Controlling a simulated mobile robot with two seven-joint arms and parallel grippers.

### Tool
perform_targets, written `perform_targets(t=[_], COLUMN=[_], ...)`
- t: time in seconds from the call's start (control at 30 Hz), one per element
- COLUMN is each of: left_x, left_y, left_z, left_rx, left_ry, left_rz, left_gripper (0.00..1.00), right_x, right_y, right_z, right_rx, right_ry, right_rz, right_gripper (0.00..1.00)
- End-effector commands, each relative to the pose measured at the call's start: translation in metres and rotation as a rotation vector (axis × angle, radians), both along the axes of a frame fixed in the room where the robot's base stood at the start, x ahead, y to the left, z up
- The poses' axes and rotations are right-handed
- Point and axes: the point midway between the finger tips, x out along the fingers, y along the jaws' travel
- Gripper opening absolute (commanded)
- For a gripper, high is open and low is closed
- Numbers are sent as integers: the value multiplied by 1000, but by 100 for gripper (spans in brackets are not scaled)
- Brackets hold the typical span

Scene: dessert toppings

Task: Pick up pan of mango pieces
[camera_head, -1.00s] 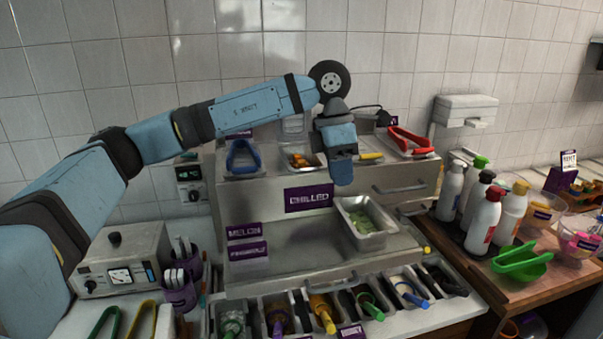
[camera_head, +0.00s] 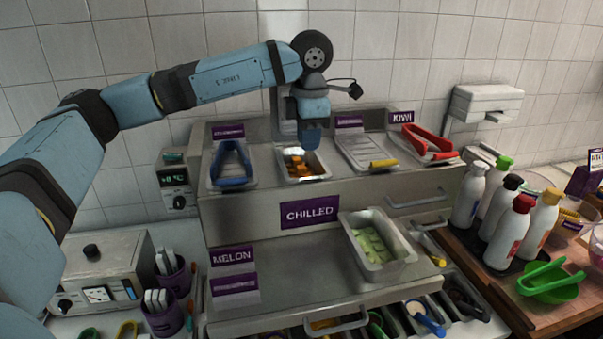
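The pan of mango pieces (camera_head: 304,180) is a small metal pan on the upper level of the chilled counter. Orange pieces (camera_head: 300,167) show inside it. My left gripper (camera_head: 311,146) points down at the pan from above, over its back right part. The gripper's body hides some of the pan's back edge. I see the gripper nearly edge-on, so its opening is unclear, and I cannot tell whether it touches the pan. My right gripper is not in view.
Left of the mango pan is a lidded pan with blue tongs (camera_head: 232,165); right are a lidded pan (camera_head: 365,152) and red tongs (camera_head: 430,140). A pan of green pieces (camera_head: 402,268) sits on the lower shelf (camera_head: 300,285). Bottles (camera_head: 509,235) stand at right.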

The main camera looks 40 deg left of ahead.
Motion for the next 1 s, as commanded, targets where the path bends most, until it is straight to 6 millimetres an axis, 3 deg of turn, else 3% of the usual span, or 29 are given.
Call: perform_targets(t=[0.1, 0.4, 0.7, 0.97, 1.0], left_x=[1, 3, 8, 8, 8], left_y=[1, 2, 4, 4, 4], left_z=[-20, -44, -85, -90, -90], left_rx=[0, -1, -2, -1, -1], left_ry=[3, 2, 1, 0, 0], left_rz=[0, 0, 1, 1, 1], left_gripper=[16, 16, 16, 16, 11], right_x=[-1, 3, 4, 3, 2], right_y=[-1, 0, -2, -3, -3], right_z=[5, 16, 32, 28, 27], right_rx=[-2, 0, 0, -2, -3], right_ry=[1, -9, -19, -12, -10], right_rz=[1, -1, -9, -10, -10], right_gripper=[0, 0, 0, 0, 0])
